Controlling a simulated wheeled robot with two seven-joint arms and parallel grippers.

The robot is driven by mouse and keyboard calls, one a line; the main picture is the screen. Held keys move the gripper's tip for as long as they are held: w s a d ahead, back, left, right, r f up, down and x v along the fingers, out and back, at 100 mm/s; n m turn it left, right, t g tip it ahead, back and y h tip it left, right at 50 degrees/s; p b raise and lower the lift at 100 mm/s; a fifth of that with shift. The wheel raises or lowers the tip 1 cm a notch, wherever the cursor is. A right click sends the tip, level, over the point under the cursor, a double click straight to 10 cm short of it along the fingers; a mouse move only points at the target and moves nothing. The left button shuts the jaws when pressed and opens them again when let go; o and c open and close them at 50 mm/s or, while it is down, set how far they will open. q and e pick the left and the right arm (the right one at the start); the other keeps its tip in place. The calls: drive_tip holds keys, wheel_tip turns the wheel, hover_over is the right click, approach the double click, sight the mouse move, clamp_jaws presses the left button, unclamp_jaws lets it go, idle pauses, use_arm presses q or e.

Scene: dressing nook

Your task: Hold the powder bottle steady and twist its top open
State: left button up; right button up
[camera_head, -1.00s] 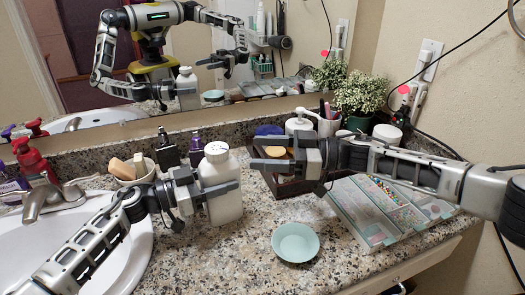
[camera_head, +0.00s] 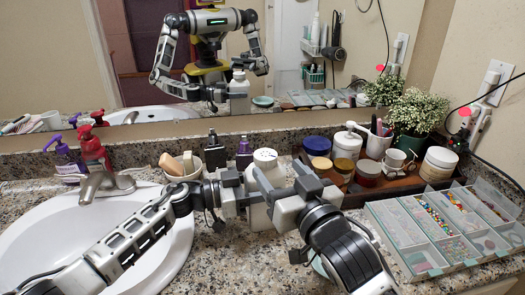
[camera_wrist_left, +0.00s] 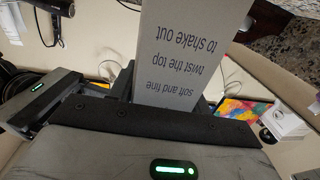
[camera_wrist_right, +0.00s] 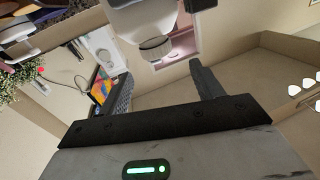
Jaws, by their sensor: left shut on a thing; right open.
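The white powder bottle (camera_head: 265,174) stands upright on the counter in the head view, its round perforated top (camera_head: 265,155) facing up. My left gripper (camera_head: 258,196) is shut on the bottle's body; the left wrist view shows its printed side (camera_wrist_left: 190,60) close up, with the words "twist the top". My right gripper (camera_head: 281,178) is open at the bottle's near right side. In the right wrist view the top (camera_wrist_right: 155,47) lies ahead, between the lines of the two open fingers. I cannot tell whether they touch it.
A sink with a tap (camera_head: 100,185) is at left. A cup with sponges (camera_head: 182,166) and dark bottles stand behind. A brown tray of jars (camera_head: 385,188) and a bead organizer (camera_head: 440,235) are at right. A pale green dish is mostly hidden under my right arm.

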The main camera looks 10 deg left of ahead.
sight(261, 150)
drive_tip(key=shift+h, duration=0.3)
drive_tip(key=x, duration=0.9)
drive_tip(key=shift+w+a+f, duration=0.15)
drive_tip(key=shift+w+f, duration=0.15)
drive_tip(key=shift+w, duration=0.05)
drive_tip(key=c, duration=1)
